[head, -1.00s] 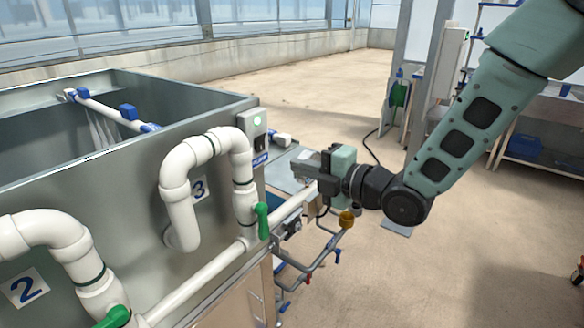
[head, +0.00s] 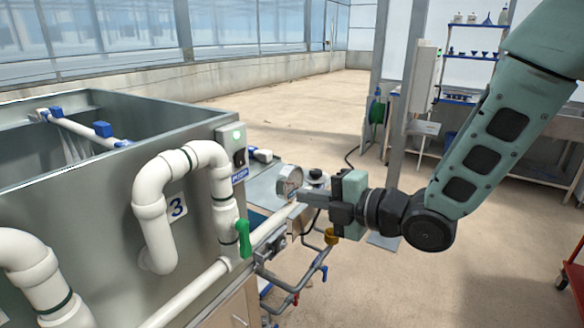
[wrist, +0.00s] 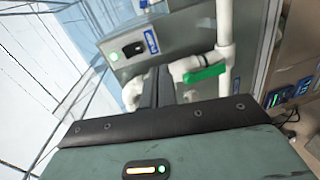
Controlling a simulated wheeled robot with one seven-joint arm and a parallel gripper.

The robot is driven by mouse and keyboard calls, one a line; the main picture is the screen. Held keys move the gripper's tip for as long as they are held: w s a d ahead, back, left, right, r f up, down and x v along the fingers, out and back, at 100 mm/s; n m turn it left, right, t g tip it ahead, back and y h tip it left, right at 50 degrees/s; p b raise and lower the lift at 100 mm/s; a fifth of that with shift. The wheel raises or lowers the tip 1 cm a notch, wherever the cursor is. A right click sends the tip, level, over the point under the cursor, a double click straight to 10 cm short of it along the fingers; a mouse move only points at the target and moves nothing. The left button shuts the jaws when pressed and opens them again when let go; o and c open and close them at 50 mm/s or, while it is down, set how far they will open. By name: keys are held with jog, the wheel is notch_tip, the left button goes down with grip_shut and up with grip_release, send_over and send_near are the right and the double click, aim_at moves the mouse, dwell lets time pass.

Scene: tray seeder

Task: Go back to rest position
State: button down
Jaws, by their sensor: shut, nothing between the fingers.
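My gripper (head: 303,196) is shut and empty in the head view. It points left, in front of the round gauge (head: 289,181) beside the grey tank's right end. In the wrist view its dark fingers (wrist: 158,88) are together, with nothing visible between them. Past them the wrist view shows a green valve handle (wrist: 205,74) and a grey switch box (wrist: 136,50). In the head view the green handle (head: 244,238) and the switch box (head: 233,150) are left of my gripper, apart from it.
The grey tank (head: 75,220) with white pipes (head: 150,205) fills the left side. Below my gripper are a thin pipe frame with a brass-coloured part (head: 331,237) and a blue valve (head: 323,272). A grey post (head: 403,110) and shelves stand behind.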

jog(key=s+d+f+m+g+h, duration=0.2)
jog(key=s+m+g+h, duration=0.3)
jog(key=s+m, duration=0.5)
jog(key=s+d+f+m+g+h, duration=0.2)
jog(key=s+d+m+g+h, duration=0.2)
jog(key=s, duration=1.2)
jog(key=m+g+h, duration=0.1)
jog(key=m+h, duration=0.2)
jog(key=m, duration=0.2)
jog(key=shift+d+f+m, duration=0.2)
jog(key=shift+m, duration=0.2)
